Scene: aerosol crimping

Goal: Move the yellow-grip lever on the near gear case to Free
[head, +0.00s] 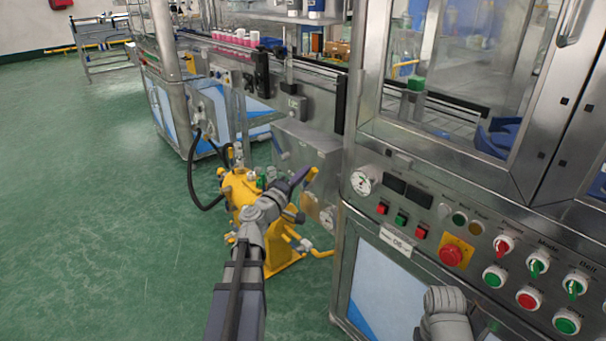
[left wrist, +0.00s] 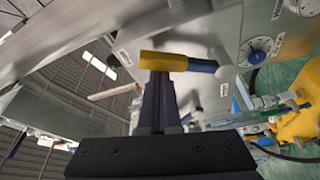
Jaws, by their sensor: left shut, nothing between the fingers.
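The lever's yellow grip (head: 313,175) shows just beyond my left gripper (head: 300,178) in the head view, in front of the grey metal gear case (head: 318,150). In the left wrist view the yellow grip (left wrist: 163,61) lies across the picture, with a blue section (left wrist: 203,66) and a pale rounded end to its right. My left gripper's dark fingers (left wrist: 158,85) are shut with nothing between them. Their tips are right at the grip's lower edge; I cannot tell whether they touch it. The Free marking is not readable. My right gripper is out of view.
A yellow machine (head: 248,190) with a black hose stands left of and behind my left forearm. The steel control cabinet (head: 400,215) with buttons and switches stands close on the right. A round dial (left wrist: 258,48) shows in the left wrist view. Green floor is clear at left.

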